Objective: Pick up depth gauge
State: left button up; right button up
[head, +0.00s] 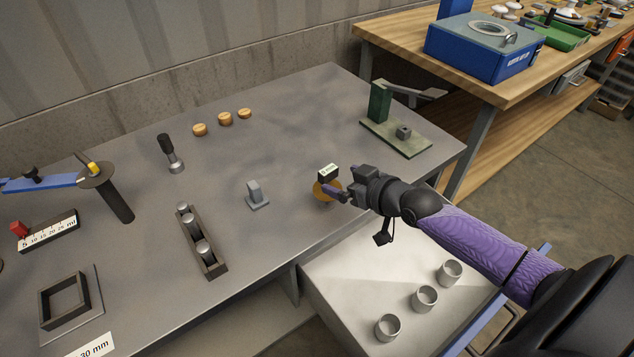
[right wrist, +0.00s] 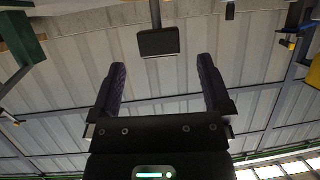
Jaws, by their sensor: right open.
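The item I take for the depth gauge has a small box with a white, dark-marked face (head: 327,171) above an orange disc (head: 322,192), near the right front edge of the grey table. My right gripper (head: 332,190) is right at it in the head view, partly covering it. In the right wrist view the gripper (right wrist: 160,85) is open, its two purple-lined fingers wide apart. A dark box on a stem (right wrist: 158,42), probably the gauge, shows between the finger lines, just past the tips. Contact cannot be told. My left gripper is not in view.
A green stand (head: 380,103) is behind my right gripper. A grey block (head: 255,192) and a rack with metal cylinders (head: 202,245) are to its left. Three cups (head: 425,298) stand on a lower pale surface. A blue bar (head: 45,183) is far left.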

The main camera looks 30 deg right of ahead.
aim_at(332, 175)
jog(key=b+x, duration=0.1)
jog(key=x, duration=0.1)
jog(key=b+x, duration=0.1)
jog(key=x, duration=0.1)
jog(key=b+x, duration=0.1)
jog(key=x, duration=0.1)
jog(key=shift+d+f, duration=0.1)
jog(key=shift+f, duration=0.25)
jog(key=shift+w+f, duration=0.1)
jog(key=shift+w, duration=0.5)
jog(key=c, duration=1)
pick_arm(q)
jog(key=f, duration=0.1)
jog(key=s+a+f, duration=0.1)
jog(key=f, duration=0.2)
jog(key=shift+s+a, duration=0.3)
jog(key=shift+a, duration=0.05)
pick_arm(e)
grip_shut()
